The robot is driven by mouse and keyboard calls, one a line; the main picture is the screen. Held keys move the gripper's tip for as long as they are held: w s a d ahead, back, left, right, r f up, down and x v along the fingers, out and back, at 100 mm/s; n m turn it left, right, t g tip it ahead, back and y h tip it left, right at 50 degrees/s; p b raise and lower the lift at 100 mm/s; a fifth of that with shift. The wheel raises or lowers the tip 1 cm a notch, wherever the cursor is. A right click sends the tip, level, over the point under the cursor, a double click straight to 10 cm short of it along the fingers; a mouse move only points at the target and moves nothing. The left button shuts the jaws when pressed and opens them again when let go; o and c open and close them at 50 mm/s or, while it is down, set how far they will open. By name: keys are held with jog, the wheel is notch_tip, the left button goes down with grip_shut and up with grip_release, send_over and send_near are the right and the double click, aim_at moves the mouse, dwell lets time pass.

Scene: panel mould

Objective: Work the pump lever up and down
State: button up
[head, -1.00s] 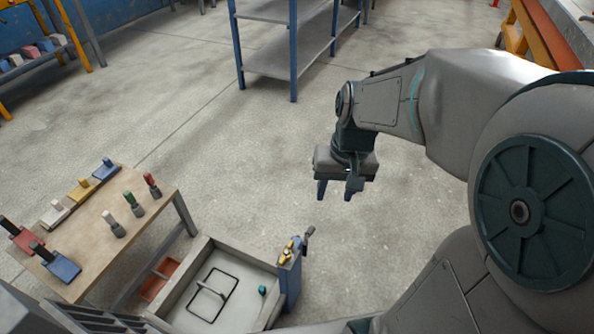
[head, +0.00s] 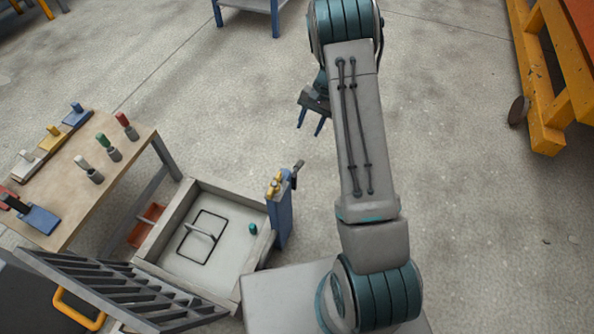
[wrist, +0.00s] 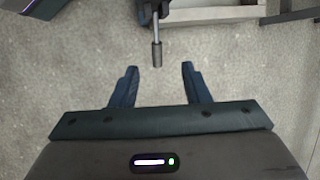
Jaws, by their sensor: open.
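The pump is a narrow blue box (head: 280,218) with a yellow fitting (head: 274,185) on top, at the right wall of the mould tray. Its dark lever (head: 298,168) sticks up from the top, on the right side. In the wrist view the lever's grip (wrist: 157,52) lies ahead of the fingers, about midway between them and not clasped. My gripper (head: 310,126) is open and empty. In the head view it hangs beyond the lever, clear of it. In the wrist view the open fingers (wrist: 158,70) point toward the lever.
The grey mould tray (head: 163,220) holds a dark wire frame (head: 207,213) and a small teal piece (head: 253,229). A slatted grate (head: 120,287) stands at its near side. A wooden table (head: 115,175) with several handled tools is at left. Floor beyond the pump is clear.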

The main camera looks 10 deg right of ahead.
send_near(298, 165)
jog(key=s+v, duration=0.1)
jog(key=v, duration=0.2)
jog(key=shift+m, duration=0.4)
jog(key=b+x, duration=0.1)
jog(key=x, duration=0.3)
jog(key=b+x, duration=0.2)
jog(key=x, duration=0.3)
jog(key=w+b+x, duration=0.1)
jog(key=b+x, duration=0.1)
jog(key=x, duration=0.3)
jog(key=shift+f, duration=0.2)
grip_shut()
